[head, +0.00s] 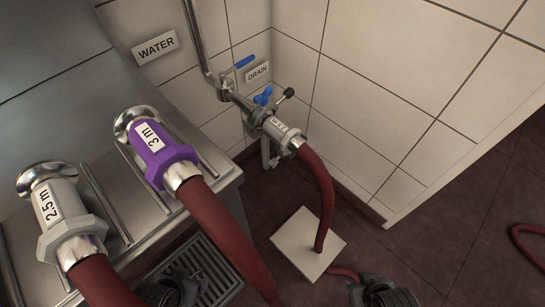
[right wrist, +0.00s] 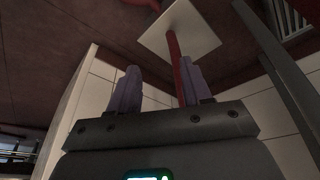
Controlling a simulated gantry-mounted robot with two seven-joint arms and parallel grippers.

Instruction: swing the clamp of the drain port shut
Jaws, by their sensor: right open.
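The drain port (head: 256,114) is on the tiled wall in the head view, below the DRAIN label. A light hose coupling (head: 281,132) with a label too small to read sits at its end, with a red hose hanging down. The clamp's lever with a black knob (head: 287,94) sticks out up and to the right, apart from the coupling. My right gripper (head: 383,294) is low at the bottom edge, far below the port. Its fingers stand apart and empty in the right wrist view (right wrist: 160,88). My left gripper (head: 170,290) shows only partly at the bottom; its fingers are unclear.
A blue valve handle (head: 245,61) is above the port, near the WATER label (head: 155,47). Purple 3 m (head: 162,148) and light 2.5 m (head: 62,220) couplings stand on the steel bench at left. The hose meets a pale floor plate (head: 296,258). Space right of the port is free.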

